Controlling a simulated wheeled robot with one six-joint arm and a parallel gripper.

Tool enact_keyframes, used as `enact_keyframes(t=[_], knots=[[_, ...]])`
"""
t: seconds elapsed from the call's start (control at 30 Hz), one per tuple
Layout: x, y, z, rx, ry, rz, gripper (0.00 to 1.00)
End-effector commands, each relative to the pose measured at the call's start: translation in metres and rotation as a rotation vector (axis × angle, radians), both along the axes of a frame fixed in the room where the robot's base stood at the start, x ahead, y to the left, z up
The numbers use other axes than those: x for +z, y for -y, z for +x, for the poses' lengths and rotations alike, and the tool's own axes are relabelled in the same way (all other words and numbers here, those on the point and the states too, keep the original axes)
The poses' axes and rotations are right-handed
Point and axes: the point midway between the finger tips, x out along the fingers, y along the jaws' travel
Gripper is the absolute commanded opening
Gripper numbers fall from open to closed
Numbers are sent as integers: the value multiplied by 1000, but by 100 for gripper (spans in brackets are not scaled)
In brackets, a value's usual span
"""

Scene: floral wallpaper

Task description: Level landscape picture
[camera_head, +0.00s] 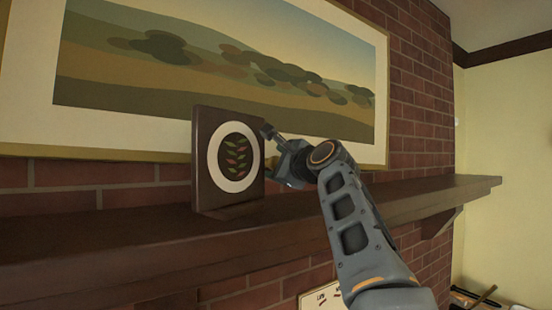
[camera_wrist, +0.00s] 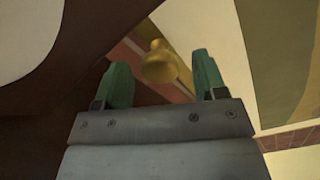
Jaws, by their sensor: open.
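The landscape picture (camera_head: 225,65) hangs on the brick wall in a wide gold frame with a cream mat. Its lower edge slopes down to the right in the head view; how much is real tilt I cannot tell. In the wrist view its cream mat (camera_wrist: 207,50) and painted part show at the upper right. A brass-coloured knob (camera_wrist: 158,65) shows there by the frame's gold edge. My gripper (camera_head: 272,155) is by the frame's lower edge, right of the plaque. In the wrist view its green fingers (camera_wrist: 160,72) are open, one on each side of the knob; contact is unclear.
A dark square plaque (camera_head: 202,170) with a white oval ring and leaves stands on the dark mantel shelf (camera_head: 90,255), close left of my gripper. It fills the left of the wrist view. The shelf is clear to the right of my arm.

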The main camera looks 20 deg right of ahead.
Motion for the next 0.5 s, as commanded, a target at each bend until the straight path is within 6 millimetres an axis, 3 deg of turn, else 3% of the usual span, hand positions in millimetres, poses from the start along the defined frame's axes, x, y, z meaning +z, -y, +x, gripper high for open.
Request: enact_keyframes(t=[0.2,0.5], knots=[[0,-1,11,0,-1,-1,65],[-1,-1,12,-1,0,-1,65]])
